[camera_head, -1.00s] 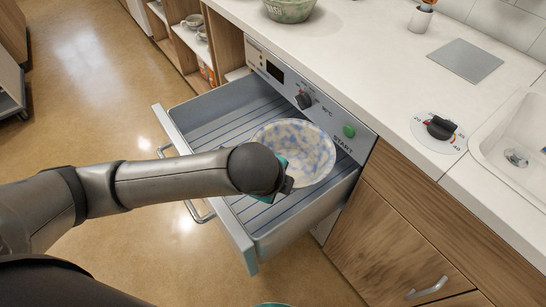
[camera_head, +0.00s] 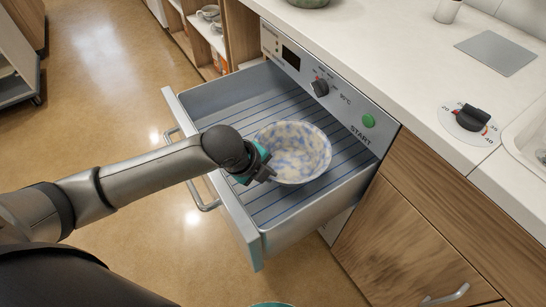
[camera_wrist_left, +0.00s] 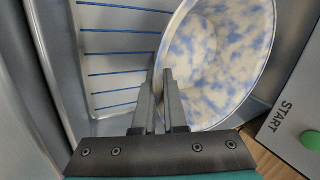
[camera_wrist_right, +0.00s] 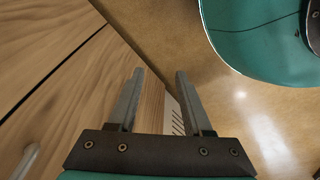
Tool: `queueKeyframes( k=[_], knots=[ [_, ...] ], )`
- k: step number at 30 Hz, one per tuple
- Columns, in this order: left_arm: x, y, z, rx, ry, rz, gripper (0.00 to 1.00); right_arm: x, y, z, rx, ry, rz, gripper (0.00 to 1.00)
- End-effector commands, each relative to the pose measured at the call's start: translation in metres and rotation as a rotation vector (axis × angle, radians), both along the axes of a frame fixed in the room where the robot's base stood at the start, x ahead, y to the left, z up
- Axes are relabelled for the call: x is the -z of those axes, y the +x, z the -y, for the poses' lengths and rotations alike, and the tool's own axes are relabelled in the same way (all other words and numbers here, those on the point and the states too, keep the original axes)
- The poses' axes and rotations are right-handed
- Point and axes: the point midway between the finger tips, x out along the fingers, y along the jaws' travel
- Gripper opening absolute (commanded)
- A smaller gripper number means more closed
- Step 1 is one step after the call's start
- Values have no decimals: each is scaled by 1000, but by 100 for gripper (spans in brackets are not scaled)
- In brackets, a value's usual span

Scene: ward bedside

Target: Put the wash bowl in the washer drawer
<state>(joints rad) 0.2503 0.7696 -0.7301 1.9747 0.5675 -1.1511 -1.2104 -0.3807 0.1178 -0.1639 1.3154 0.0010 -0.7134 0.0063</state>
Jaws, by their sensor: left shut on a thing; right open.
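The wash bowl (camera_head: 300,152) is white with blue mottling. It is upright inside the open washer drawer (camera_head: 213,117), towards the right end; I cannot tell whether it rests on the drawer floor. My left gripper (camera_head: 268,172) is shut on the bowl's near-left rim. In the left wrist view the fingers (camera_wrist_left: 170,105) pinch the wall of the bowl (camera_wrist_left: 225,60), and the ribbed drawer floor (camera_wrist_left: 115,50) shows beside it. My right gripper (camera_wrist_right: 155,100) is open and empty in the right wrist view, beside a wooden cabinet front.
The washer panel has a dial (camera_head: 321,88) and a green start button (camera_head: 368,121) behind the drawer. The drawer's left part is empty. The white counter (camera_head: 400,70) runs behind, with another dial (camera_head: 472,117) and a sink edge at right. A wooden cabinet (camera_head: 400,235) stands right.

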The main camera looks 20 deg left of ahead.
Motion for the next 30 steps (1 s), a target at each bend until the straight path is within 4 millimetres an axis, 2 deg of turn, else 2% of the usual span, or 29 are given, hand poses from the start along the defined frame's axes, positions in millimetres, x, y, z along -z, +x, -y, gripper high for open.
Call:
queueKeyframes(
  k=[15,26,30],
  knots=[
    [29,54,-13,-2,-1,2,0,-50,28,-21,5,26,20,50],
    [37,71,-17,-2,-1,2,0,-69,38,-23,7,30,45,50],
    [46,82,-19,-3,-2,1,0,-83,46,-24,7,34,71,50]
  ],
)
